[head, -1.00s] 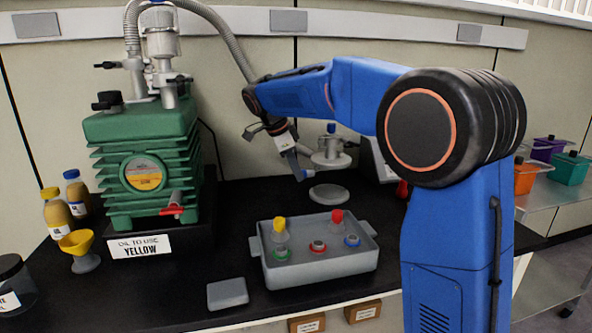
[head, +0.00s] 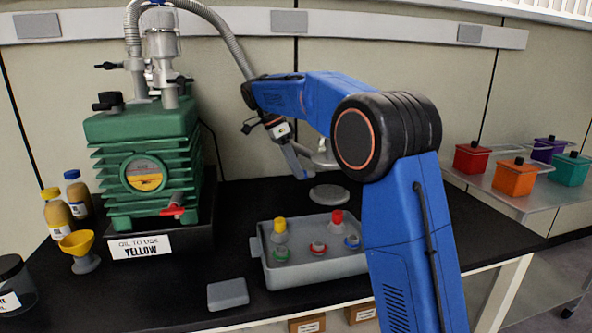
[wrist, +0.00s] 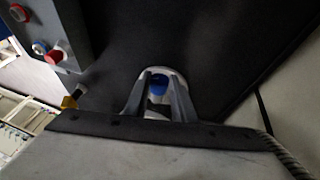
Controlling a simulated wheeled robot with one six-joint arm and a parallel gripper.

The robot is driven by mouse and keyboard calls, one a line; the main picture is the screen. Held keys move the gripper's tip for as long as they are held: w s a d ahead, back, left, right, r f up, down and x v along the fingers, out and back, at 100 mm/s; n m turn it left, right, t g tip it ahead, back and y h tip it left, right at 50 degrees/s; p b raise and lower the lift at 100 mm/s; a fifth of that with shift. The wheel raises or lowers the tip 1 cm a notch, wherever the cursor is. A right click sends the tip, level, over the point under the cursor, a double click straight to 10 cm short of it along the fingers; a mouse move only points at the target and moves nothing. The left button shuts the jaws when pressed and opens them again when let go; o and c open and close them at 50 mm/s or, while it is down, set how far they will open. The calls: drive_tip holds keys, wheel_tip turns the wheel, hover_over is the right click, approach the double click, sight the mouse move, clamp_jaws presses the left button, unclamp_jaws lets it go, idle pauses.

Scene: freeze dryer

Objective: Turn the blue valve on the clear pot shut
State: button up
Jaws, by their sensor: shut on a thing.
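My gripper (head: 301,172) is at the back of the bench, pointing down, beside the pale pot and stand (head: 322,155). My arm covers much of that pot in the head view, including its top. In the wrist view, my gripper's two grey fingers (wrist: 159,78) are on either side of a small blue part, which I take as the blue valve (wrist: 158,88). A pale rounded rim shows around it. My gripper is shut on it. The valve's exact angle cannot be told.
A green pump (head: 150,170) with hoses stands at the left. A grey tray (head: 300,272) with coloured stoppers is in front, and a flat grey disc (head: 328,194) lies behind it. A grey block (head: 228,294) is at the front. Coloured bins (head: 515,178) stand on the right shelf.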

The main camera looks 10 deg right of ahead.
drive_tip(key=shift+w+g, duration=0.15)
drive_tip(key=shift+g, duration=0.35)
drive_tip(key=o, duration=1.1)
drive_tip(key=shift+c, duration=0.2)
drive_tip(key=shift+r, duration=0.1)
